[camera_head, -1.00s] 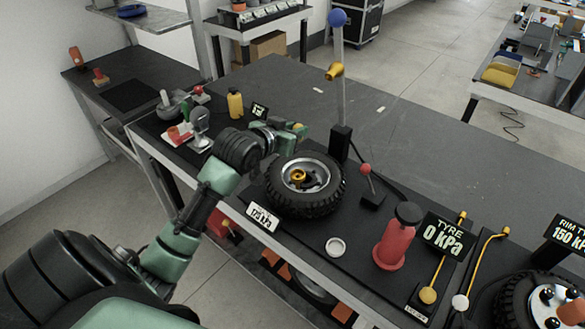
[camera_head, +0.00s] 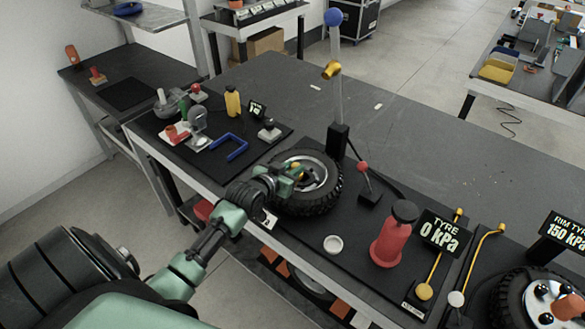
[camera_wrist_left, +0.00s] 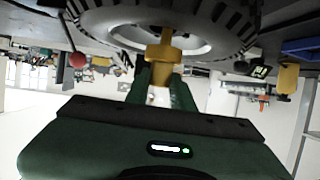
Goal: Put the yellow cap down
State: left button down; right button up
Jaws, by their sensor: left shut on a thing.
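The yellow cap (camera_wrist_left: 160,58) is between the fingers of my left gripper (camera_wrist_left: 160,85) in the left wrist view. My left gripper (camera_head: 297,176) is shut on it, over the left part of the tyre's rim in the head view. The black tyre (camera_head: 318,205) lies flat on the dark mat, its silver rim (camera_head: 322,168) partly hidden by my gripper. The tyre also fills the top of the left wrist view (camera_wrist_left: 100,22). I cannot tell whether the cap touches the wheel. My right gripper is not in view.
A post (camera_head: 338,110) stands behind the tyre, with a red-knobbed lever (camera_head: 368,185) to its right. A small round dish (camera_head: 333,244) and a red pump (camera_head: 390,238) stand in front and right. A blue bracket (camera_head: 230,147) and a yellow bottle (camera_head: 233,101) are at left.

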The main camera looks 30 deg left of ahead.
pick_arm(q)
jog(key=shift+f, duration=0.2)
jog(key=c, duration=1.2)
grip_release()
jog(key=shift+r, duration=0.1)
jog(key=shift+s+r, duration=0.15)
jog(key=b+v, duration=0.1)
jog(key=v, duration=1)
jog(key=shift+s+r, duration=0.25)
jog(key=shift+s, duration=0.05)
